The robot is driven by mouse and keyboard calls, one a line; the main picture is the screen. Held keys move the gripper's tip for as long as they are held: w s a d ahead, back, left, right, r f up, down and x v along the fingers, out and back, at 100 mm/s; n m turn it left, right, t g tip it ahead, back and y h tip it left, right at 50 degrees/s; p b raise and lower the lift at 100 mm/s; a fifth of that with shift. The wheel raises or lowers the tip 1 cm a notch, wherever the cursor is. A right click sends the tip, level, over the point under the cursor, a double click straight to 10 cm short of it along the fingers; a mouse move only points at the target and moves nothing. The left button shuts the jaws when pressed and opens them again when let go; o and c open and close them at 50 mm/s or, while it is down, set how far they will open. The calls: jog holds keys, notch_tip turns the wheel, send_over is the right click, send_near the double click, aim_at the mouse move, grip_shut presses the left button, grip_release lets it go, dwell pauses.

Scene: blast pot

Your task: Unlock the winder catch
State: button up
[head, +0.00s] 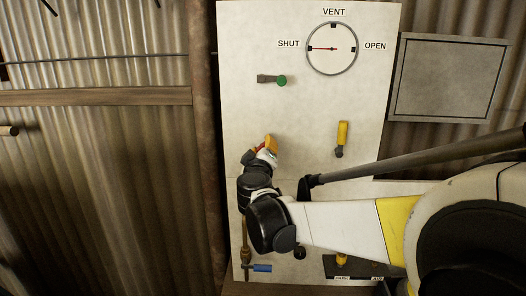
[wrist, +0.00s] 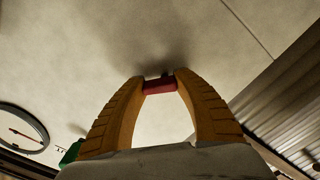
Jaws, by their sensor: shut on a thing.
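My gripper (head: 267,144) is at the pale panel, below the green-knobbed lever. Its two orange fingers are closed on a small red handle (wrist: 158,86), which lies crosswise between the fingertips in the wrist view. A dark piece shows just behind the red handle, close to the panel face. The red handle is the only part there that could be the winder catch; no label for it shows. Its mounting and its locked or unlocked position are mostly hidden by the fingers and wrist.
A dial (head: 332,48) at the top has its red needle at SHUT. A green-knobbed lever (head: 270,79) points right. A yellow-handled lever (head: 342,135) stands upright. A blue-handled valve (head: 262,268) sits low. My arm covers the lower right. A grey framed plate (head: 450,78) is at right.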

jog(key=n+b, duration=0.1)
jog(key=n, duration=0.3)
jog(key=shift+a+r+n, duration=0.1)
jog(key=shift+n, duration=0.2)
jog(key=shift+a+r+n, duration=0.1)
jog(key=shift+a+n, duration=0.05)
jog(key=shift+n, duration=1.75)
jog(key=shift+b, duration=0.3)
jog(key=o, duration=1.2)
jog(key=s, duration=1.2)
jog(key=shift+a, duration=0.2)
